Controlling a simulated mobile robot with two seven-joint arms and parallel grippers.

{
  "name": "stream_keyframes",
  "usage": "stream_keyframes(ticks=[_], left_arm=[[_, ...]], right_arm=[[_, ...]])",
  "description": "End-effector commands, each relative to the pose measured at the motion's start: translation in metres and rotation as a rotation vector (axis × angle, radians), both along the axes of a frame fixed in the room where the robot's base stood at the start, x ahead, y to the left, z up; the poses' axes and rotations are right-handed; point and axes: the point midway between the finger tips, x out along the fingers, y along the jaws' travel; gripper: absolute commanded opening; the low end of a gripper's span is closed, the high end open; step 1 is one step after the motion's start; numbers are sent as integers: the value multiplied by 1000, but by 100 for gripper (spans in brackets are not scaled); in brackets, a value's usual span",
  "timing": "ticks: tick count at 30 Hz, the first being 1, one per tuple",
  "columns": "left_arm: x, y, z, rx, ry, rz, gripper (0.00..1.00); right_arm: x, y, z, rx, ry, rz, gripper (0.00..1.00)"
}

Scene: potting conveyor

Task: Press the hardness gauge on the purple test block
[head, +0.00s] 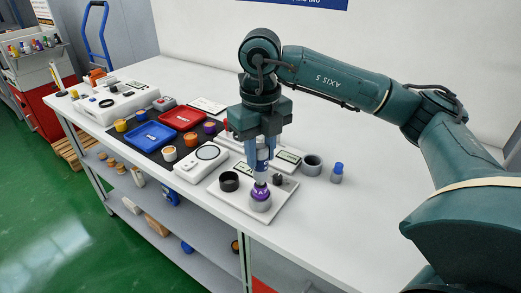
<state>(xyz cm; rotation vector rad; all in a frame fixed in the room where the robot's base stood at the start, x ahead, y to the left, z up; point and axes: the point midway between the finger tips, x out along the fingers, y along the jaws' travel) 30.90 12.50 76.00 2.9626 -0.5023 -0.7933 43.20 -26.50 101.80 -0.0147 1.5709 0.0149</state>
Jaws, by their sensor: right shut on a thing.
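My right gripper (263,143) points straight down and is shut on the hardness gauge (262,166), a slim blue and white tool with a narrower lower end. The purple test block (261,194) has a white mark and sits on a grey cylindrical base on a white plate (237,204). The gauge stands upright directly above the block, its lower end at the block's top. I cannot tell whether they touch or a small gap is left. My left gripper is not in view.
A black ring (229,181) and a small dark piece (277,179) stand beside the block. Red (181,117) and blue (152,136) trays lie left. The front right tabletop is clear.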

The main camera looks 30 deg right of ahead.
Motion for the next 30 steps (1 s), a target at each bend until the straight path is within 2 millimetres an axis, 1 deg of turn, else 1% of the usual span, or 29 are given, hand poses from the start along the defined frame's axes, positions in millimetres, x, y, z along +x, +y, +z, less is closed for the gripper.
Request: stream_keyframes(ticks=[14, 30], left_arm=[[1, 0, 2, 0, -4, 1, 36], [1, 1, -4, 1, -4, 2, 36]], right_arm=[[0, 0, 0, 0, -1, 0, 1], [0, 0, -7, 0, -1, 0, 1]])
